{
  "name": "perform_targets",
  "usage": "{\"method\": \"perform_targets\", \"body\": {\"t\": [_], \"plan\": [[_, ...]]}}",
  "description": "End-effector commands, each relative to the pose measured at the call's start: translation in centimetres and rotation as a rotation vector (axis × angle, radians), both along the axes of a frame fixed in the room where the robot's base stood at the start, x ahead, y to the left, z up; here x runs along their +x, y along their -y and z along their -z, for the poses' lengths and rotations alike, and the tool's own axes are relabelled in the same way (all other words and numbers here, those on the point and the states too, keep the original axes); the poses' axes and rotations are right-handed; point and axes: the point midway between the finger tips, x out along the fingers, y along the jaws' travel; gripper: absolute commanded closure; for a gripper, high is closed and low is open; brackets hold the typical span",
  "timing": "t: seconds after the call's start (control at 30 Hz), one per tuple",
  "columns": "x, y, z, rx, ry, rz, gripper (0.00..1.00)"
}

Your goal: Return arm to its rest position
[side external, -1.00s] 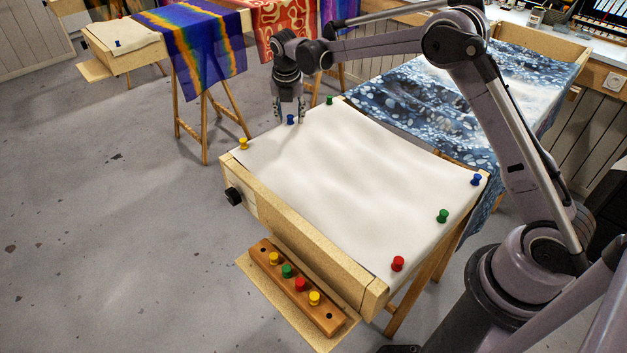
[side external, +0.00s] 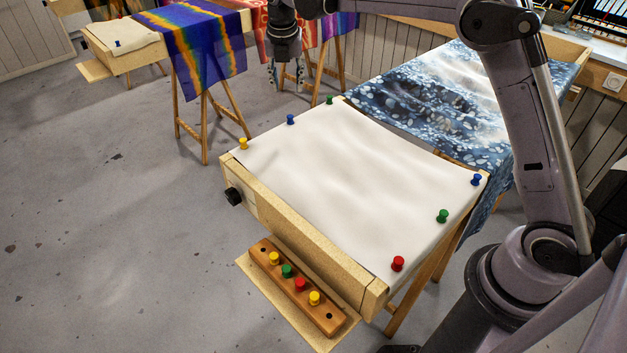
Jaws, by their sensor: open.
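My gripper (side external: 286,74) is in the side external view at the top, above and beyond the far edge of the white silk frame. It points down, is open, and holds nothing. It is apart from the frame and its pins. White silk (side external: 335,170) is stretched over a wooden frame (side external: 300,245). A blue pin (side external: 290,119) stands at the far edge, between a yellow pin (side external: 243,144) at the left corner and a green pin (side external: 329,100). Part of my arm is cut off by the top of the picture.
A wooden pin block (side external: 321,317) with several coloured pins sits on a ledge at the frame's front left. Blue patterned silk (side external: 440,95) lies on a frame behind right. A rainbow silk (side external: 207,55) hangs at back left. The left floor is clear.

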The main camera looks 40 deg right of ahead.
Motion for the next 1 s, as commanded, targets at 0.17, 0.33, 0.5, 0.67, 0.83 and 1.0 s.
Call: {"method": "perform_targets", "body": {"t": [0.17,0.33,0.5,0.67,0.83,1.0], "plan": [[0.0,0.0,-0.2,0.0,0.0,0.0,0.58],[-0.5,0.0,-0.5,0.009,0.011,0.029,0.58],[-3.0,-0.1,-2.3,0.069,0.08,0.213,0.58],[-6.8,-0.3,-4.3,0.167,0.173,0.479,0.58],[-11.3,-0.6,-5.4,0.287,0.26,0.766,0.58],[-15.9,-0.8,-5.7,0.42,0.334,1.054,0.58]]}}
